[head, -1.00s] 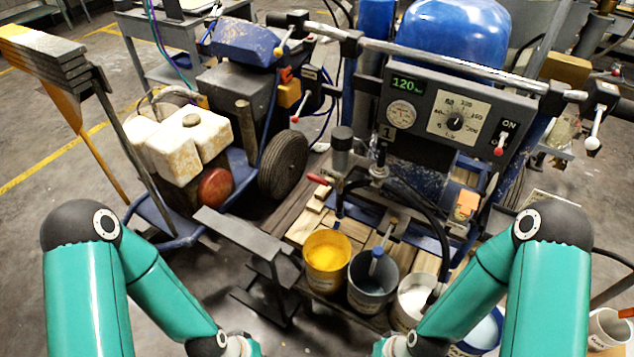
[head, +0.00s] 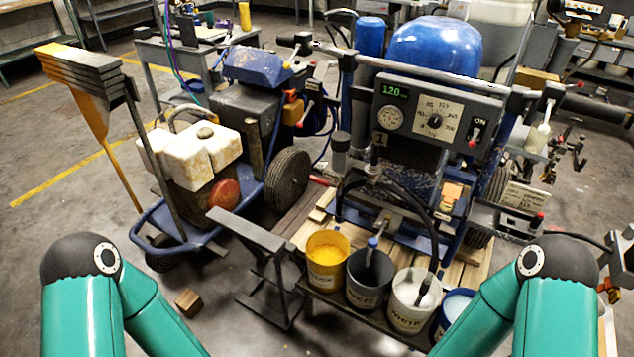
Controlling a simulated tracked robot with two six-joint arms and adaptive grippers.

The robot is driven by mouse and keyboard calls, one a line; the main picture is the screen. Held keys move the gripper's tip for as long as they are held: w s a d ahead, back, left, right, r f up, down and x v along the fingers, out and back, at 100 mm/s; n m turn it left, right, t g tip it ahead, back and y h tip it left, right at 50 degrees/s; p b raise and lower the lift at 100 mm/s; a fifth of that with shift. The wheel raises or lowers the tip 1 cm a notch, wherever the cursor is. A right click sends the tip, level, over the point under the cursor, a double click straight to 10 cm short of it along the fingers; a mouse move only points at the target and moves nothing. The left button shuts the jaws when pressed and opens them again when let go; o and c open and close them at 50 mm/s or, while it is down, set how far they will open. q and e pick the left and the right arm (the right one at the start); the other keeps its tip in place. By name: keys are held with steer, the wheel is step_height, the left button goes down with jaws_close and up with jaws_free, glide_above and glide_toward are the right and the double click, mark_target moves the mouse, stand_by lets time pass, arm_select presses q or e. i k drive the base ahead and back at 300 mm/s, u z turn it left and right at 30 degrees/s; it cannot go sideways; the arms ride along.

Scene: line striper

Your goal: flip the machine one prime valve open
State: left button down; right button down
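Machine one is the blue line striper with a "1" plate (head: 379,139) and a grey control panel (head: 436,113) reading 120. A small red-handled lever (head: 320,181) sticks out to the left, low by the pump (head: 340,150). It may be the prime valve, but no label on it is readable. It is too small to tell whether it is open. My two teal arms show at the bottom left and bottom right. Both grippers are below the picture edge, and neither arm reaches the machine in view.
A yellow paint bucket (head: 326,262), a grey one (head: 369,281) and a white one (head: 410,301) stand in front of machine one. A dark metal stand (head: 262,245) is left of them. A second striper with white jugs (head: 200,160) stands left. A wooden block (head: 188,302) lies on the floor.

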mark_target(313, 178)
steer(key=u, duration=0.65)
steer(key=i, duration=0.8)
steer(key=u, duration=0.1)
